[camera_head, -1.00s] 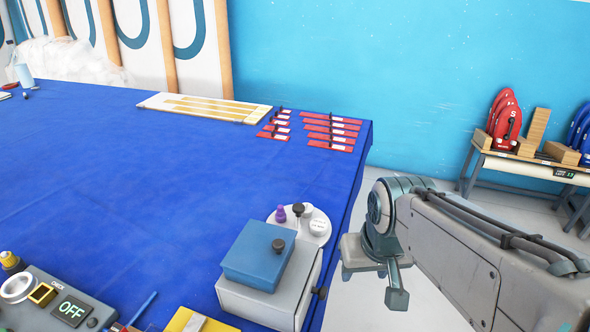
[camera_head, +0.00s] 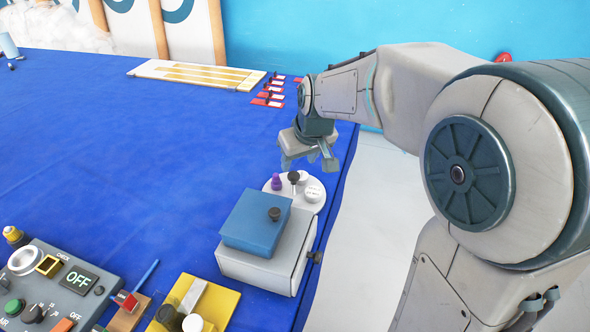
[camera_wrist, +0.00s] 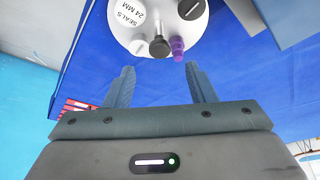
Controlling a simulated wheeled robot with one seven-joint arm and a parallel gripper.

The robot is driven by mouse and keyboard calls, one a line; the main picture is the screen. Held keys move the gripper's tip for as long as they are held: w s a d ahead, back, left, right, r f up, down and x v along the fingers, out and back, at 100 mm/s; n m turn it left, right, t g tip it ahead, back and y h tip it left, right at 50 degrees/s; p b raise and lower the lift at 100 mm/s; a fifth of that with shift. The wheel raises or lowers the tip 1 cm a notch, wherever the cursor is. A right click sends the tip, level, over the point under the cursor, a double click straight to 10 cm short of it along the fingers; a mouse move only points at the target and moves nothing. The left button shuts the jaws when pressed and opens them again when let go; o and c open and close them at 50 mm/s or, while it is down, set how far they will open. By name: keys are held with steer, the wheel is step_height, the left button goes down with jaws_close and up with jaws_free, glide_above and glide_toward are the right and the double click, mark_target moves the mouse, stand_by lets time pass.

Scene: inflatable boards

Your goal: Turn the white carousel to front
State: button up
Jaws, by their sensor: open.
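The white carousel (camera_head: 307,203) is a round disc on the blue table, behind the blue-lidded box. It carries a purple peg (camera_head: 276,182), a black-topped knob (camera_head: 293,178) and white round caps, one with dark print. In the wrist view the carousel (camera_wrist: 128,42) shows at the top, with a label reading "SEALS 24 MM", the black knob (camera_wrist: 159,47) and the purple peg (camera_wrist: 177,48). My gripper (camera_head: 307,165) is just above and beyond the carousel. In the wrist view its two fingers (camera_wrist: 160,84) are apart with nothing between them. The carousel's near-left part is hidden by the box.
A grey box with a blue lid (camera_head: 256,221) stands right in front of the carousel. A control panel reading "OFF" (camera_head: 60,290) and a yellow block (camera_head: 215,305) lie at the front. Red tags (camera_head: 268,95) and a pale board (camera_head: 190,74) lie at the back. The table's middle is clear.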

mark_target(294, 175)
steer(key=x, duration=0.6)
steer(key=shift+w+f, duration=0.15)
jaws_close()
